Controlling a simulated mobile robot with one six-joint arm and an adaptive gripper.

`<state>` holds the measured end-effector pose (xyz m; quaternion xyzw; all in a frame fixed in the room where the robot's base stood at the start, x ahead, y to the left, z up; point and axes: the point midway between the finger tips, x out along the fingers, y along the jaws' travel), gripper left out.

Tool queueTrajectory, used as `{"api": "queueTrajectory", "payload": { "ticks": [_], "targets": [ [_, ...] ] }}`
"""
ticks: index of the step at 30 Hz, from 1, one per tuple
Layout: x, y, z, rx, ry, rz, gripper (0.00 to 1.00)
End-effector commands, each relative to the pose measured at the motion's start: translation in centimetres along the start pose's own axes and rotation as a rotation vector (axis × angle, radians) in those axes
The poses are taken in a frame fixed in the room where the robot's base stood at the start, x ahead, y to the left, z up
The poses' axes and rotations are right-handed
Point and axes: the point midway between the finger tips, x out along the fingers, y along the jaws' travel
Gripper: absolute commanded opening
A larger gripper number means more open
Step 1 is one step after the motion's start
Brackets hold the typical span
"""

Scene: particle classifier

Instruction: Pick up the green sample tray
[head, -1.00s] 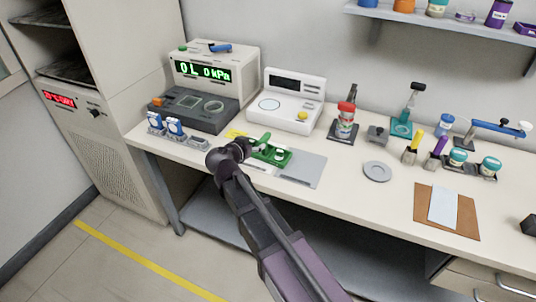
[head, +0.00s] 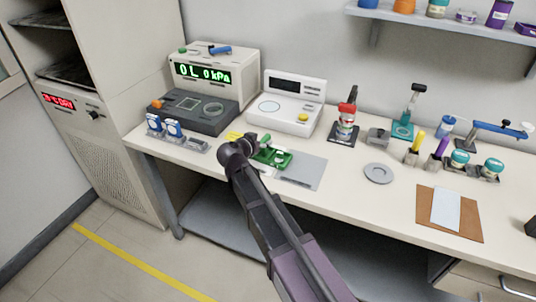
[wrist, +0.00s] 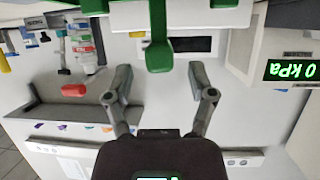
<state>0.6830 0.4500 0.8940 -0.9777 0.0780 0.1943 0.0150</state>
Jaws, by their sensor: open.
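The green sample tray (head: 276,158) lies on the bench near its front edge, left of a grey pad. It has an upright green handle, whose lower end (wrist: 159,56) shows at the top middle of the wrist view. My gripper (wrist: 160,74) is open and empty, with one finger on each side of the handle's end in that view. The handle looks a little beyond the fingertips; I cannot tell whether anything touches. In the head view my arm's dark end is at the tray's left side, and the fingers are hard to make out there.
A grey pad (head: 306,171) lies right of the tray. Behind stand a white instrument (head: 293,101) and a dark-topped device (head: 190,110). Small blue-topped items (head: 173,128) are on the left.

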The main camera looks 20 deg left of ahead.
Motion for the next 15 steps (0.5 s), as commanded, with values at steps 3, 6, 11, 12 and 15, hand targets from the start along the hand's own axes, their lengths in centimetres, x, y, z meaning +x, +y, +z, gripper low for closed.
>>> {"api": "queueTrajectory", "payload": {
  "ticks": [3,6,11,12,15],
  "targets": [
    [1.6,-0.1,0.1,0.001,0.0,0.001,0.71],
    [2.4,-0.1,0.0,0.002,0.0,0.0,0.71],
    [2.8,0.0,-0.1,0.001,0.0,-0.001,0.71],
    [2.8,0.0,-0.1,0.001,0.0,-0.001,0.71],
    [2.7,0.0,-0.1,0.001,0.0,-0.001,0.71]
  ]
}}
